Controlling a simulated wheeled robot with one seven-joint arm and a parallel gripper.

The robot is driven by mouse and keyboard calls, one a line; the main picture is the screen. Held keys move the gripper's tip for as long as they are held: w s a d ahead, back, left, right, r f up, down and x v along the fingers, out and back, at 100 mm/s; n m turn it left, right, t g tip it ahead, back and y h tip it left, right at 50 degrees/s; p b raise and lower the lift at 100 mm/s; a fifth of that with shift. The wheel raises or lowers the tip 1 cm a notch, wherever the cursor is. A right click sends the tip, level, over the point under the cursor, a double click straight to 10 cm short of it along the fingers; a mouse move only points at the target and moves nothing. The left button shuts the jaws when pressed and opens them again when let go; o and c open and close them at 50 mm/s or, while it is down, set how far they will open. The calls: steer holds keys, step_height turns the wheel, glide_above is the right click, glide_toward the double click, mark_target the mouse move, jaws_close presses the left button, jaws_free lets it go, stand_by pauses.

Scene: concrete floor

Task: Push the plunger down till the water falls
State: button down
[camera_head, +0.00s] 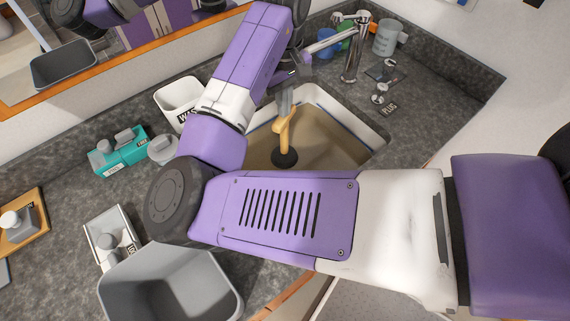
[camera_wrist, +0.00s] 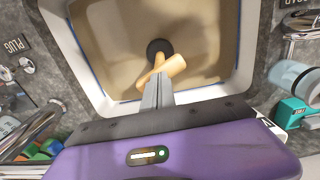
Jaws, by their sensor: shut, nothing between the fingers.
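The plunger (camera_head: 284,135) has a tan wooden handle and a dark round cup, and it stands in the sink (camera_head: 372,130). Murky brown water (camera_head: 335,140) covers the sink floor around the cup. In the wrist view the plunger (camera_wrist: 166,68) is seen from above, its handle slanting near my fingertips. My gripper (camera_head: 285,103) is shut and empty, with its fingertips at the top of the handle. In the wrist view my gripper (camera_wrist: 157,90) overlaps the handle end; I cannot tell whether they touch. My arm hides the sink's near left part.
A chrome faucet (camera_head: 353,50) stands behind the sink, with a plug (camera_head: 380,93) beside it on the dark counter. A white bin (camera_head: 178,97), a teal box (camera_head: 120,152) and a grey tub (camera_head: 170,285) lie to the left. A mirror edge borders the counter's back left.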

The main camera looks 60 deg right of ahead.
steer(key=shift+f+b, duration=0.5)
steer(key=shift+f, duration=0.85)
steer(key=shift+r, duration=0.1)
steer(key=shift+r+p, duration=2.45)
steer(key=shift+p, duration=0.2)
step_height(320, 180, up, 4)
steer(key=p, duration=0.5)
steer(key=shift+r, duration=1)
steer(key=shift+s, duration=0.1)
